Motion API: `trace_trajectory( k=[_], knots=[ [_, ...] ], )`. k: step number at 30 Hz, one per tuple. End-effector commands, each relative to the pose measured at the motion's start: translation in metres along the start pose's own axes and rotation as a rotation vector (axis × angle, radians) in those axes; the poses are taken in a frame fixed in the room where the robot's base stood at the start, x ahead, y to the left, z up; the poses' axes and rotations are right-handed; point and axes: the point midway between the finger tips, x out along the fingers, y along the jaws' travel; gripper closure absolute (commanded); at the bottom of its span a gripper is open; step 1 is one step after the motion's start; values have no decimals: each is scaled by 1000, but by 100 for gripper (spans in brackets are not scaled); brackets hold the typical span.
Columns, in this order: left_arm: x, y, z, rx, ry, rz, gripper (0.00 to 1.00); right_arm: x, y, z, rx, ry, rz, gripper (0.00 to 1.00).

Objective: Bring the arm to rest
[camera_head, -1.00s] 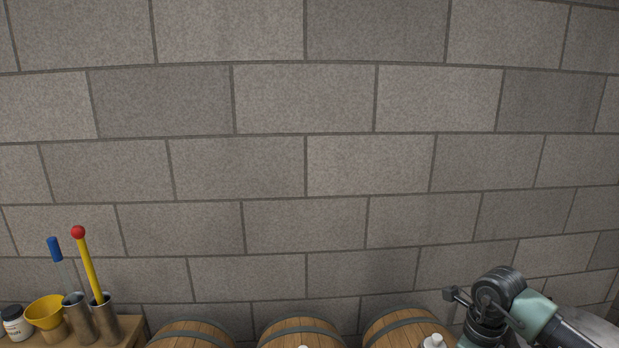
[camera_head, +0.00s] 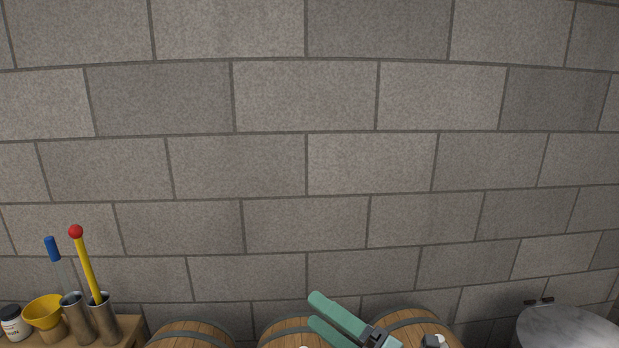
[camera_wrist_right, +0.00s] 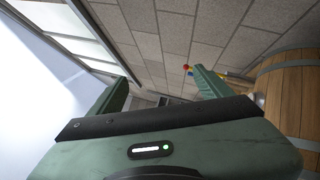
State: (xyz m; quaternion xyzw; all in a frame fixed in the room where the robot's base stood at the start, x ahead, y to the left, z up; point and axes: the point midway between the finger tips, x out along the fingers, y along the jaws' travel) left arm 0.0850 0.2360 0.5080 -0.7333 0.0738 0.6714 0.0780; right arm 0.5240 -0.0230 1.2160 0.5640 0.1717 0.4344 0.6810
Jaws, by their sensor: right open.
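My right gripper (camera_head: 318,309) is at the bottom of the head view, right of centre, in front of the barrels. Its two green fingers point up and to the left, apart, with nothing between them. In the right wrist view the gripper (camera_wrist_right: 165,92) also shows open and empty, with the stone wall beyond its fingers. My left gripper is in neither view.
Wooden barrels stand along the wall, one on the left (camera_head: 190,336) and one on the right (camera_head: 412,325). At lower left, a wooden shelf (camera_head: 128,330) holds a yellow funnel (camera_head: 43,311), a labelled jar (camera_head: 12,324) and metal cylinders with a red-topped yellow rod (camera_head: 88,268). The upper wall is clear.

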Motion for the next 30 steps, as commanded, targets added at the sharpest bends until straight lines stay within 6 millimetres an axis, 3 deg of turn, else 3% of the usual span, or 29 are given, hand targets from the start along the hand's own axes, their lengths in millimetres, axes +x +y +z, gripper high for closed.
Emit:
trace_trajectory(
  k=[3, 6, 9, 11, 15, 18, 24, 30],
  knots=[
    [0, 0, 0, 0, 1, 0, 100, -26, 0, 41, 285, -325, 33, 21],
    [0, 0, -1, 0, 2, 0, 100, -65, -22, 69, 528, -597, 10, 21],
    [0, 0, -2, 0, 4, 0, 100, -117, -60, 77, 772, -859, -56, 21],
    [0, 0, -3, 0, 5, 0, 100, -151, -86, 71, 917, -1011, -116, 21],
    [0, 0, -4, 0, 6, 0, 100, -229, -137, 24, 1220, -1317, -299, 21],
    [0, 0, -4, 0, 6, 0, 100, -269, -156, -16, 1375, -1465, -427, 21],
    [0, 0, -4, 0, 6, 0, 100, -320, -166, -88, 1580, -1647, -647, 21],
    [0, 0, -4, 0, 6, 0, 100, -354, -158, -148, 1723, -1764, -844, 21]
  ],
)
